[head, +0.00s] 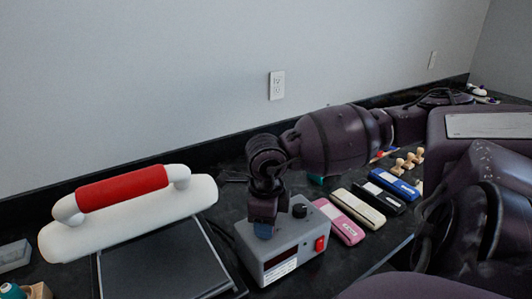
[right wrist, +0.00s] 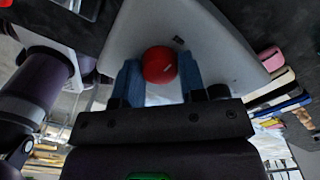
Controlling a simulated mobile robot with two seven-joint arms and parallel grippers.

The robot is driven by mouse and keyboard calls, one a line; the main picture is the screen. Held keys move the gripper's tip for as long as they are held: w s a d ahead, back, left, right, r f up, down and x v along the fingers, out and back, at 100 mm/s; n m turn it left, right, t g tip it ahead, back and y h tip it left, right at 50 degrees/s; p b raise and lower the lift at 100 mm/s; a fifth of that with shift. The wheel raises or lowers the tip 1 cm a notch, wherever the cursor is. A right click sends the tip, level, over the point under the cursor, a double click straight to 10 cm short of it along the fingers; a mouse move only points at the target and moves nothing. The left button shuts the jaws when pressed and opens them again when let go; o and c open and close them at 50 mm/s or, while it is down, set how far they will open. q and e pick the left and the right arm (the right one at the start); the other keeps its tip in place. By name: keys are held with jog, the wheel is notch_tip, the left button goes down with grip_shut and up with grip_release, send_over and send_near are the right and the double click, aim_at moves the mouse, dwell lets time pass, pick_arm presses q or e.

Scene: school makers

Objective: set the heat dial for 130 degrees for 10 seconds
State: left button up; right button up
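The grey control box (head: 283,246) stands on the dark counter, with a small display and a red switch (head: 319,244) on its front and a black knob (head: 299,210) on top. My right gripper (head: 263,229) points down onto the left part of the box top. In the right wrist view, the red heat dial (right wrist: 160,64) sits between my blue fingertips, which press close on both sides of it. The gripper hides this dial in the head view. Its setting and the display digits are too small to read. My left gripper is not in view.
A heat press with a red handle (head: 122,188) and white arm (head: 61,240) stands left of the box. Pink (head: 341,222), cream (head: 356,208), black and blue (head: 391,181) items lie to its right, with wooden stamps (head: 407,162) beyond. The wall is close behind.

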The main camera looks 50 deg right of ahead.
jog(key=o, duration=0.4)
jog(key=shift+r, duration=0.55)
notch_tip(320, 180, up, 10)
jog(key=p, duration=0.1)
jog(key=shift+f+p, duration=0.15)
jog(key=shift+p, duration=0.25)
